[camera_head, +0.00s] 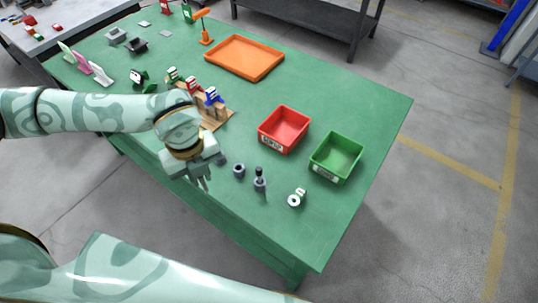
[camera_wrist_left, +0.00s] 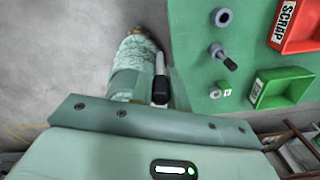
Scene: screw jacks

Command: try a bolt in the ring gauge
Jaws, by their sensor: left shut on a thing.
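The ring gauge (camera_head: 294,201), a small white ring with an upright tab, lies near the table's front right edge; it also shows in the left wrist view (camera_wrist_left: 215,93). To its left stand a grey holder with a dark bolt (camera_head: 259,174) upright in it and an empty grey holder (camera_head: 239,170). My left gripper (camera_head: 205,184) points down left of these holders, apart from them, by the front edge. It is shut on what looks like a bolt, mostly hidden; a dark piece (camera_wrist_left: 160,91) shows at the jaws in the left wrist view. My right gripper is out of view.
A red scrap bin (camera_head: 284,128) and a green bin (camera_head: 337,156) stand behind the ring gauge. A wooden rack with coloured pieces (camera_head: 213,110) is behind my left wrist. An orange tray (camera_head: 244,57) lies farther back. The table's right side is clear.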

